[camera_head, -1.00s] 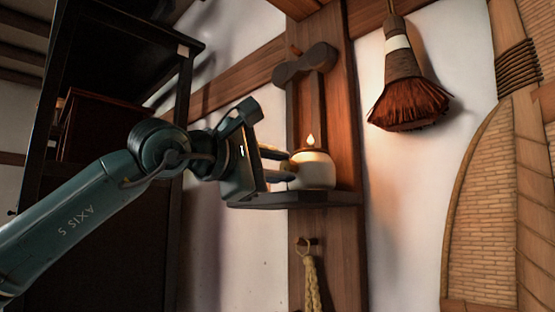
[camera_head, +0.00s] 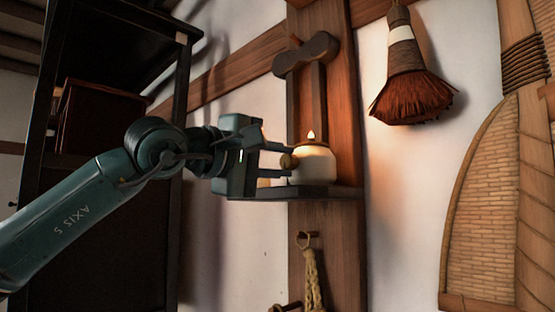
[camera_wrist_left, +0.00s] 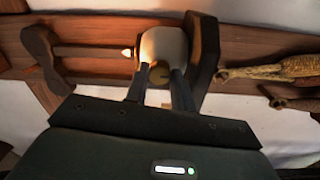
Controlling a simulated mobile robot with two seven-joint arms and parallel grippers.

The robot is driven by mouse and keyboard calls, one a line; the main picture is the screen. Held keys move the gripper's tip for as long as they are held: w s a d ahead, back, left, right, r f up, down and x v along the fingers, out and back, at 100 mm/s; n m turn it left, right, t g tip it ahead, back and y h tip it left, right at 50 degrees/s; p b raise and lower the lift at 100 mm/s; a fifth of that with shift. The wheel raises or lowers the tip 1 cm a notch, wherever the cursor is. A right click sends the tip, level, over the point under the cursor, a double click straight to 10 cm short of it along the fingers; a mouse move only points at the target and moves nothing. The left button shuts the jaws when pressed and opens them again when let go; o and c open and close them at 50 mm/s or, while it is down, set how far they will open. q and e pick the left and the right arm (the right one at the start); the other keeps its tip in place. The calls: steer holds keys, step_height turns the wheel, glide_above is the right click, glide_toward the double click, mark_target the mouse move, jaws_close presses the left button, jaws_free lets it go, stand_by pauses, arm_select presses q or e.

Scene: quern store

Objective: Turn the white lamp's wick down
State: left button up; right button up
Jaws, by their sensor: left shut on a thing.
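The white lamp (camera_head: 315,165) stands upright on a small dark shelf (camera_head: 300,193) fixed to a wooden post. A small flame (camera_head: 311,135) burns at its top. A round brass-coloured knob (camera_head: 289,161) sticks out of its left side. My left gripper (camera_head: 284,161) reaches in from the left, its two fingers above and below the knob and shut on it. In the left wrist view the lamp (camera_wrist_left: 164,43) lies sideways, its flame (camera_wrist_left: 127,53) to the left, and the knob (camera_wrist_left: 159,74) shows between the fingertips. My right gripper is in neither view.
A dark wooden bracket (camera_head: 306,54) rises behind the lamp. A broom (camera_head: 410,92) hangs to the right, a woven basket-like panel (camera_head: 495,200) beyond it. A rope (camera_head: 314,275) hangs below the shelf. A dark rack (camera_head: 165,75) stands at the left, behind my arm.

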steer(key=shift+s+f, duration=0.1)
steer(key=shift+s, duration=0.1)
arm_select(q)
steer(key=o, duration=1)
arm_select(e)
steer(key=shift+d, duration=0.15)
arm_select(q)
steer(key=shift+s+a+f+b, duration=0.15)
steer(key=shift+s+a+b, duration=0.2)
steer(key=shift+s, duration=0.05)
steer(key=b+v, duration=0.3)
steer(key=v, duration=0.9)
steer(key=shift+b, duration=0.35)
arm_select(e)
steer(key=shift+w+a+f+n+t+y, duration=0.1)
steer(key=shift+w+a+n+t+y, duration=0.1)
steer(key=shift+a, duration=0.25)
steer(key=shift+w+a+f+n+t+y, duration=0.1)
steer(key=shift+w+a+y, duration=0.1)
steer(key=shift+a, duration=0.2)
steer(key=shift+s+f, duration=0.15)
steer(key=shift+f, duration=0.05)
